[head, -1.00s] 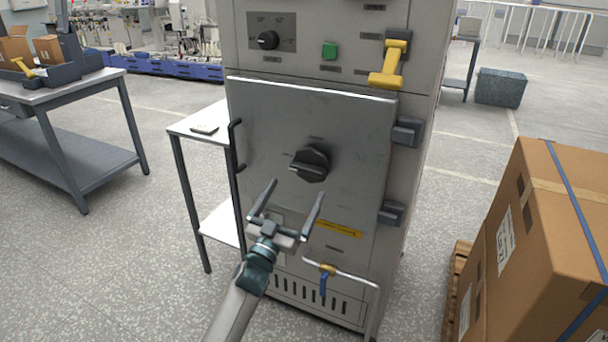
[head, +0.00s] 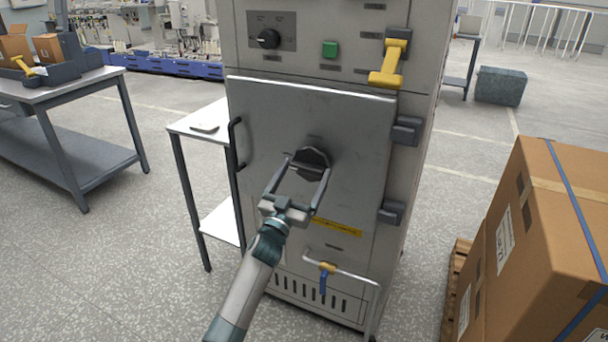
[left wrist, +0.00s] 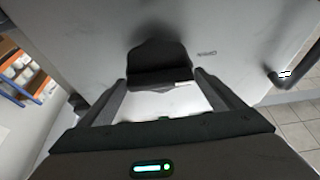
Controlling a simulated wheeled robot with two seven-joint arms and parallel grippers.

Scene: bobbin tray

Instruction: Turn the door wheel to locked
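The door wheel is a dark knob (head: 312,157) in the middle of the grey cabinet door (head: 262,120). It also shows in the left wrist view as a dark block (left wrist: 158,62) ahead of the fingers. My left gripper (head: 308,172) is open, with its fingers spread and their tips close to either side of the knob. In the left wrist view the left gripper (left wrist: 162,80) has a finger to each side of the knob, with gaps left. Whether the tips touch it I cannot tell. My right gripper is not in view.
A dark door handle (head: 236,145) is on the door's left edge, and hinges (head: 406,130) are on its right. Above are a small black knob (head: 268,39), a green button (head: 330,49) and a yellow lever (head: 390,65). Cardboard boxes (head: 540,230) stand at right.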

